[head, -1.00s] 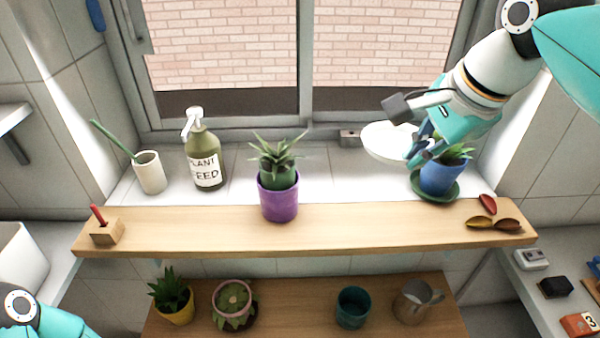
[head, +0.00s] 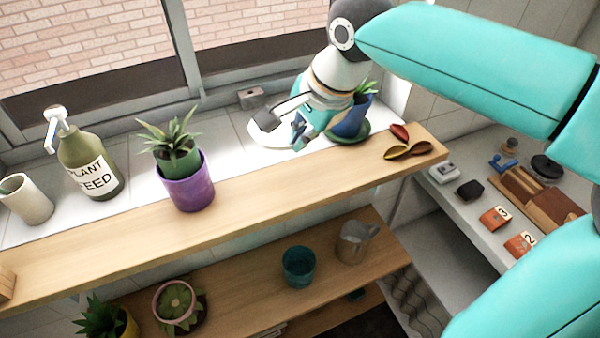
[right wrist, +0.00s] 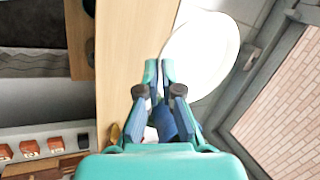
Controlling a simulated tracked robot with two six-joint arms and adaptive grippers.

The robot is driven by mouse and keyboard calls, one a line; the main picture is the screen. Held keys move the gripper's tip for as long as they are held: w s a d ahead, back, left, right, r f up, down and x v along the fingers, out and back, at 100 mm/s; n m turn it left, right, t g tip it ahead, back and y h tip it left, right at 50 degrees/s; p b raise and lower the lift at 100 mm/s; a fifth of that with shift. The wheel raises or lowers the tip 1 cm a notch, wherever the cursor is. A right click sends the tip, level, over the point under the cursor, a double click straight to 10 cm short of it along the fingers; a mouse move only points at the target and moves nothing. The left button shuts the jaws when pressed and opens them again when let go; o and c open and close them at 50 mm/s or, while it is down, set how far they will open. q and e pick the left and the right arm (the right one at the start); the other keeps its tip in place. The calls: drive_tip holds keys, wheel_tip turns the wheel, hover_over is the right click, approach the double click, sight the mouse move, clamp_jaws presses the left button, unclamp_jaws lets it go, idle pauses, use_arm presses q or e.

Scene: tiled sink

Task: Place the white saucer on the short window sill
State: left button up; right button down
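The white saucer (head: 268,132) is over the white tiled window sill (head: 228,150), left of the blue pot. I cannot tell whether it touches the tiles. My right gripper (head: 299,131) is at the saucer's right side. In the right wrist view the saucer (right wrist: 205,52) appears as a wide white disc. There the fingertips (right wrist: 160,72) are close together at its near left rim, with the rim apparently between them. The fingers hide part of the rim. My left gripper is out of view.
A blue potted plant (head: 351,122) stands close to the right gripper. A purple pot (head: 188,184) and a plant feed bottle (head: 88,165) stand farther left. A wooden shelf board (head: 270,180) runs in front of the sill, with small petal-like bowls (head: 408,150) at its right end.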

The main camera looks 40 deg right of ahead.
sight(295, 180)
wheel_tip(295, 180, down, 9)
drive_tip(key=shift+r, duration=0.15)
drive_tip(key=c, duration=1.6)
unclamp_jaws()
drive_tip(key=shift+s, duration=0.1)
drive_tip(key=shift+r, duration=0.2)
drive_tip(key=v, duration=1.1)
drive_tip(key=shift+s+r, duration=0.2)
drive_tip(key=shift+r, duration=0.1)
